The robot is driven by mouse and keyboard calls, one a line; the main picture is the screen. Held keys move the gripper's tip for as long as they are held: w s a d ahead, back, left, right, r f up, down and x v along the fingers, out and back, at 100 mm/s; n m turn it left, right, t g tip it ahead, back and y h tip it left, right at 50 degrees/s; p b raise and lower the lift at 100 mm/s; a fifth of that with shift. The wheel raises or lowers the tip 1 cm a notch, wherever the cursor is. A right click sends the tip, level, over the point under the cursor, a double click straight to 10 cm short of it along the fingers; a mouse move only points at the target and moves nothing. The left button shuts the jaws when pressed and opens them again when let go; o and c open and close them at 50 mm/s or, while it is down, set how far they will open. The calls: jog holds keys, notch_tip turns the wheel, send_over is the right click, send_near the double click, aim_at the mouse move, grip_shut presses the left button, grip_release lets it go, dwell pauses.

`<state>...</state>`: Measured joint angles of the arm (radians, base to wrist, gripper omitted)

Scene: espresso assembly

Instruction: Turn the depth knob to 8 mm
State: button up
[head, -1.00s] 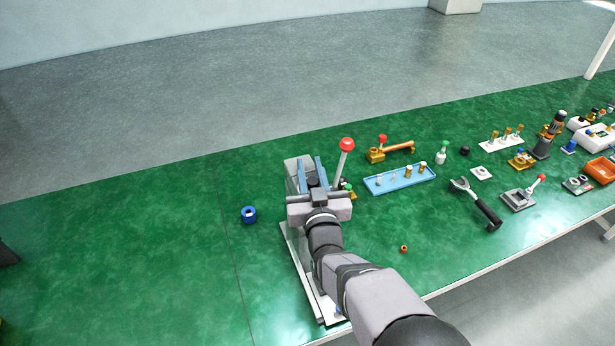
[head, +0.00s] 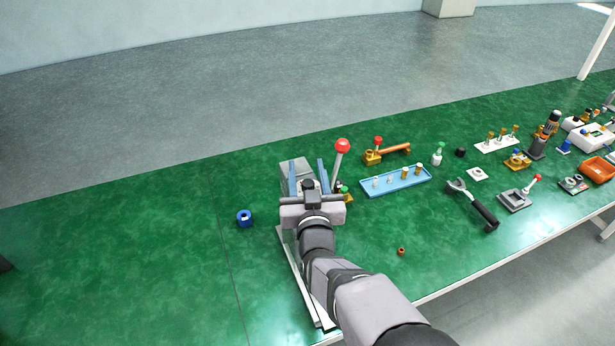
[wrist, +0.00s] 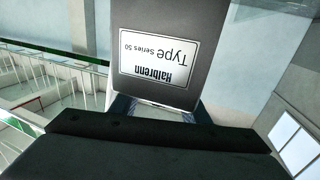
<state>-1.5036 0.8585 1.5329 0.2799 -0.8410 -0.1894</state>
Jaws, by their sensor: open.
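In the head view, my gripper (head: 307,170) is open, its two blue fingers spread at the grey upper part of a machine (head: 298,165). The machine stands on a pale base plate (head: 302,285) and has a lever with a red ball (head: 342,146) to the right of my gripper. In the wrist view, a dark grey housing with a white label (wrist: 168,52) reading "Halbrenn Type Series 50" appears upside down beyond the fingers. I cannot make out the depth knob or its scale; my gripper and arm cover much of the machine. I cannot tell whether the fingers touch anything.
A blue ring-shaped part (head: 245,218) lies left of the machine. A light blue tray (head: 372,190) with small parts, a portafilter (head: 474,207) and a small brown part (head: 401,251) are to the right. The green table is clear at the left.

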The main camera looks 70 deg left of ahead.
aim_at(311, 187)
jog(key=shift+b+v, duration=1.3)
jog(key=shift+v, duration=2.35)
jog(key=shift+w+a+r, duration=0.1)
jog(key=shift+w+r, duration=0.05)
jog(key=shift+r, duration=0.1)
jog(key=shift+w+a+r+n+g+p, duration=0.2)
jog(key=shift+w+r+n+g+p, duration=0.1)
jog(key=shift+n+g+p, duration=0.4)
jog(key=shift+w+a+r+n+g+y+p, duration=0.15)
jog(key=shift+w+n+g+y+p, duration=0.2)
jog(key=shift+g+p, duration=0.5)
jog(key=shift+f+n+g+p, duration=0.2)
jog(key=shift+n+g+p, duration=0.45)
jog(key=shift+g+p, duration=0.25)
jog(key=shift+s+d+f+n+g+p, duration=0.1)
jog(key=shift+d+f+n+g+p, duration=0.15)
jog(key=shift+g, duration=0.35)
jog(key=shift+d+f+n+g+p, duration=0.2)
jog(key=shift+f+n+g, duration=0.15)
jog(key=shift+g, duration=0.2)
jog(key=shift+a, duration=0.15)
jog(key=shift+s+a+p, duration=0.2)
jog(key=shift+a+p, duration=0.55)
jog(key=shift+a, duration=1)
jog(key=shift+s+a+p, duration=0.25)
jog(key=shift+a+p, duration=0.45)
jog(key=shift+a, duration=1.05)
